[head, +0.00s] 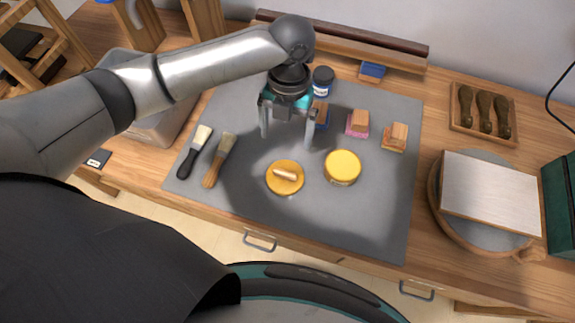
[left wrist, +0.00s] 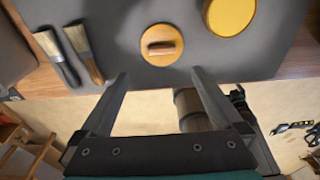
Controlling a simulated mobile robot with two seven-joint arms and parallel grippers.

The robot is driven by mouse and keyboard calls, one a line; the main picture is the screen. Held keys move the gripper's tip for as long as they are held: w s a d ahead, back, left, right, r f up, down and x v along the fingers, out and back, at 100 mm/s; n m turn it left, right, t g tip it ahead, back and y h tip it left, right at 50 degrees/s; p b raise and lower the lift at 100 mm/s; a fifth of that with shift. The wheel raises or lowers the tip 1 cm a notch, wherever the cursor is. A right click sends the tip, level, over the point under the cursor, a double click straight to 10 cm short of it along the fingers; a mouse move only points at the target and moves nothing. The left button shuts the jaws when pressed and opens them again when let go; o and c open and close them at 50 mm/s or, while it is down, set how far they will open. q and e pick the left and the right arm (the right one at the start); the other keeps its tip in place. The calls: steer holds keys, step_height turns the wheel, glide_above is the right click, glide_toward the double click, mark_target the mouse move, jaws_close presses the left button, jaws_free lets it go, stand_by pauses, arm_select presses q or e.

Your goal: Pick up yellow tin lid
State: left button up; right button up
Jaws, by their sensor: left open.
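A round tin with a yellow lid (head: 342,166) stands on the grey mat (head: 375,220), right of centre. In the left wrist view the yellow lid (left wrist: 231,12) is cut off by the top edge. Just left of it, an orange-yellow disc (head: 285,187) with a pale wooden grip on top lies on the mat; it also shows in the left wrist view (left wrist: 160,60). My left gripper (head: 287,140) is open and empty, with its fingers pointing down. In the head view it appears behind the disc and up-left of the yellow lid, touching neither.
Two brushes (head: 219,160) lie at the left of the mat. A dark jar (head: 322,81) and several small wooden blocks (head: 359,121) stand behind the lid. A rack of tools (head: 484,112) and a round board with a metal plate (head: 490,195) are at the right. The mat's front right is clear.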

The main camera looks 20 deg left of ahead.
mark_target(285, 172)
arm_select(q)
steer(key=f, duration=0.4)
steer(key=s+f+b, duration=0.1)
steer(key=f, duration=0.4)
steer(key=s+f, duration=0.1)
steer(key=f, duration=0.3)
steer(key=shift+d+f, duration=0.15)
steer(key=c, duration=1.2)
steer(key=shift+c, duration=0.2)
